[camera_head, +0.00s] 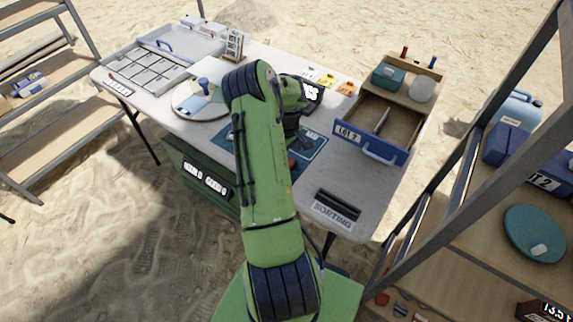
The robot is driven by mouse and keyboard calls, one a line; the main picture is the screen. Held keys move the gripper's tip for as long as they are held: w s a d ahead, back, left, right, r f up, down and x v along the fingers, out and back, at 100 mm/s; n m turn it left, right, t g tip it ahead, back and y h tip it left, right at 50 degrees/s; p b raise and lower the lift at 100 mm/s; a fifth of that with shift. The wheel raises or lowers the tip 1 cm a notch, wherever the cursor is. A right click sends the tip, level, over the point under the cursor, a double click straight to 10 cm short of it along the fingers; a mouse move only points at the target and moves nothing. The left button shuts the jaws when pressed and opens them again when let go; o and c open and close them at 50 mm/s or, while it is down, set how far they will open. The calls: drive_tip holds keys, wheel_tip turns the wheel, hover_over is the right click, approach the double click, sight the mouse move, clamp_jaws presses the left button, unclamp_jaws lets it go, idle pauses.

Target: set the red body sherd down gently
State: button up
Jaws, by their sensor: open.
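My green arm reaches over the sorting table, and my gripper (297,143) points down, open, above a dark blue mat (315,146). The arm hides much of the gripper and part of the mat. A small reddish piece (292,163), perhaps the red body sherd, shows at the arm's edge just below the gripper. Most of it is hidden, and I cannot tell whether it touches the jaws.
A wooden drawer unit with a blue front marked LOT 7 (375,147) stands right of the mat. A round white turntable (181,101) and a compartment tray (150,73) lie left. A black slotted sorting piece (338,204) is at the front. Shelves stand on both sides.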

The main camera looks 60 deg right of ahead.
wheel_tip(320, 180, down, 4)
drive_tip(key=shift+w+r, duration=0.1)
drive_tip(key=shift+r, duration=0.35)
drive_tip(key=c, duration=1.1)
